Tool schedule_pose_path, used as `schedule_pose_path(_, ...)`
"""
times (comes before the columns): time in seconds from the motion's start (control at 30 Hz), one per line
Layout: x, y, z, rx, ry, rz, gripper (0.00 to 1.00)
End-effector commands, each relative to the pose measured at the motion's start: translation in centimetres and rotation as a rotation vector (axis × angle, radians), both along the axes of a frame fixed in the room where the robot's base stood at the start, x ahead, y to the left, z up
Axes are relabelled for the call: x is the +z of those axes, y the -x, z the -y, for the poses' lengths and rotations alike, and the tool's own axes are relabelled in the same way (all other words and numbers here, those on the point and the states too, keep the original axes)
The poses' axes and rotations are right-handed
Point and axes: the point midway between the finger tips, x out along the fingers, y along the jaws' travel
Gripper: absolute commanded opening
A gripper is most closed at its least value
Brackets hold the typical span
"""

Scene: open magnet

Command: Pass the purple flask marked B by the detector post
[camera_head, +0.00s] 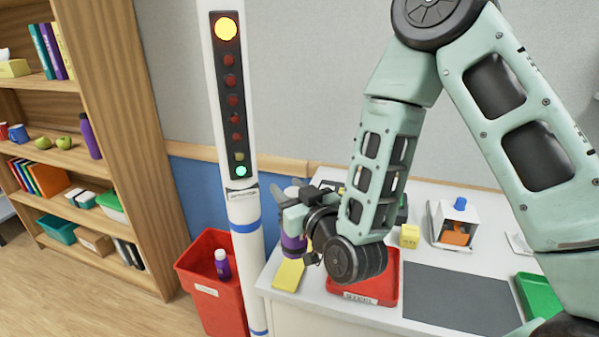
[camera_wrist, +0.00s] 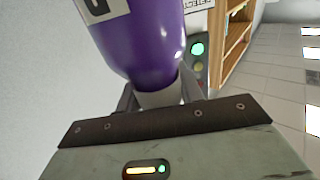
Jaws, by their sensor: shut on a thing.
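The detector post (camera_head: 223,165) is a tall white column with a dark light strip. Its top lamp glows yellow and its bottom lamp green; the reds between look dim. My gripper (camera_head: 294,210) is just right of the post, above the white table, shut on a purple flask (camera_head: 293,244). In the wrist view the purple flask (camera_wrist: 140,45) fills the top, its pale neck between my fingers (camera_wrist: 158,98). Its white label shows only part of a dark letter, so I cannot read it. The post's green lamp (camera_wrist: 198,49) shows behind it.
A red bin (camera_head: 208,297) left of the post holds another purple flask (camera_head: 222,265). A red tray (camera_head: 372,290), a yellow pad (camera_head: 288,275), a yellow block (camera_head: 409,237) and a dark mat (camera_head: 460,300) are on the table. A wooden shelf (camera_head: 130,120) stands left.

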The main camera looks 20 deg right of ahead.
Motion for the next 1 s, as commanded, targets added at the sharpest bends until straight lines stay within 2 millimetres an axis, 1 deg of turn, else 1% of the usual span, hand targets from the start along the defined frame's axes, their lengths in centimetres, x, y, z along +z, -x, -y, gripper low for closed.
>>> schedule_pose_path(0.13,0.3,0.2,-0.3,0.007,0.001,0.001,0.00)
schedule_pose_path(0.27,0.3,-0.3,0.0,0.005,0.001,0.002,0.00)
schedule_pose_path(1.0,0.4,-4.8,3.3,0.005,0.001,0.002,0.00)
